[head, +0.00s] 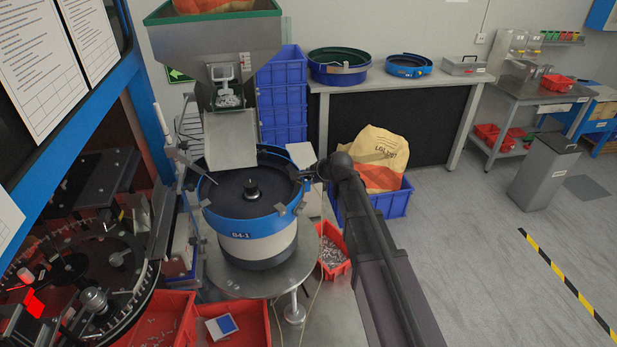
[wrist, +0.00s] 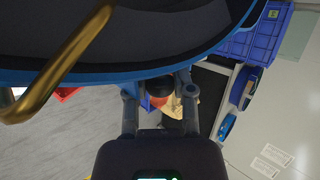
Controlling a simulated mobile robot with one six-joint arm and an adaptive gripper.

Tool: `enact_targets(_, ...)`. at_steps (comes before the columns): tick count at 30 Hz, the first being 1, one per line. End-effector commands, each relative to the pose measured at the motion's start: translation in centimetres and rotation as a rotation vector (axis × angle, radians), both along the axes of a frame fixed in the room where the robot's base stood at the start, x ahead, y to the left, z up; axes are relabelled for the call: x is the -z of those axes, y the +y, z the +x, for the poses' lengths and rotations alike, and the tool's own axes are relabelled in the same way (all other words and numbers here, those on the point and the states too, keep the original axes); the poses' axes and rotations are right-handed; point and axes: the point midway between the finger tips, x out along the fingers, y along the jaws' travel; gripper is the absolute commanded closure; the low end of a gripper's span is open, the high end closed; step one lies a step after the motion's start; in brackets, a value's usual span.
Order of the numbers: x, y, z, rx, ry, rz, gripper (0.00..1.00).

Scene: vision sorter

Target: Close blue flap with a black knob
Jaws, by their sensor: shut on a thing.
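The round bowl feeder (head: 250,222) has a blue rim, a white band and a dark inside, and stands on a metal table. My gripper (head: 312,180) is at its right edge, small and partly hidden behind my arm in the head view. In the wrist view, my gripper (wrist: 158,92) has its two fingers on either side of a round black knob (wrist: 160,86), just below the blue bowl rim (wrist: 90,77). The fingers are shut on the knob. I cannot make out the blue flap apart from the rim, nor how far open it is.
A bent brass-coloured rod (wrist: 62,62) crosses the bowl in the wrist view. A hopper chute (head: 231,138) hangs over the bowl. A red bin of small parts (head: 333,262) and a blue crate with a sack (head: 398,205) stand nearby.

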Motion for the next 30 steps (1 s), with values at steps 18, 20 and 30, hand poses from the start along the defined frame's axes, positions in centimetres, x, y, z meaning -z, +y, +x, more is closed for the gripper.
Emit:
enact_targets(18,0.0,0.01,-0.02,-0.001,0.001,0.002,0.33)
enact_targets(20,0.02,0.0,-0.01,0.0,0.002,0.004,0.33)
enact_targets(30,0.44,-0.34,0.17,0.001,0.03,0.069,0.33)
